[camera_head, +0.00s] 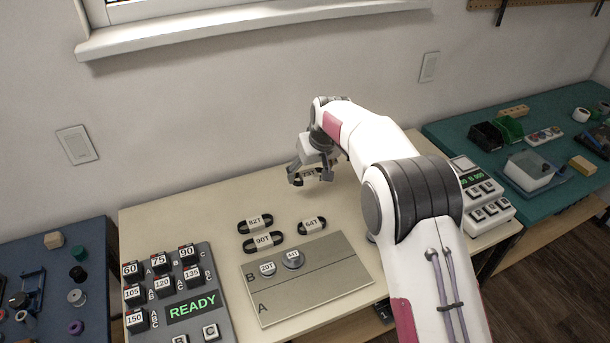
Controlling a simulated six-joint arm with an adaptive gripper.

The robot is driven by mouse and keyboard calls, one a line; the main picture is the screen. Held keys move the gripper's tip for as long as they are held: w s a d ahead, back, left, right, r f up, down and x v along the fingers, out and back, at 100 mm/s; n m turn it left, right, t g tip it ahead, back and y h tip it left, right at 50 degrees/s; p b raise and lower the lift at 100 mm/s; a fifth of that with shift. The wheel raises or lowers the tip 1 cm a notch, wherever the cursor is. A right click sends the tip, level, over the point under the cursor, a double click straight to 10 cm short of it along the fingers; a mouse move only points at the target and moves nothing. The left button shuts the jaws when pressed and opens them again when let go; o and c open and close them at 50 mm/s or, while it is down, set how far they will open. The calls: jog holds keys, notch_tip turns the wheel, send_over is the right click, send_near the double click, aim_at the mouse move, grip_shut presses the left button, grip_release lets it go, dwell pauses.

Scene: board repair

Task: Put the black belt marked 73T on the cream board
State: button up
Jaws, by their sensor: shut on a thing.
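My gripper (311,176) is at the back middle of the cream table (190,215), shut on a black belt (296,181) with a pale label. The label looks like 73T but is small and partly covered by the fingers. I cannot tell whether the belt touches the table. A grey-beige board (318,291) marked A and B lies in front of my gripper. Two round pieces, marked 20T (267,269) and 44T (293,260), sit on its B part. The A part is bare.
Black belts marked 82T (255,224), 90T (263,241) and 54T (312,226) lie behind the board. A grey panel (178,290) with numbered blocks and a READY display stands left. A keyed device (484,198) stands right. Table between gripper and belts is clear.

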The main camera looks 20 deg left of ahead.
jog(key=s+d, duration=0.7)
send_over(327, 247)
jog(key=s+d, duration=0.1)
jog(key=shift+f, duration=1.75)
jog(key=shift+f, duration=0.15)
jog(key=shift+f, duration=4.35)
jog(key=shift+f, duration=0.5)
jog(key=o, duration=1.1)
jog(key=shift+o, duration=0.2)
jog(key=shift+r, duration=0.1)
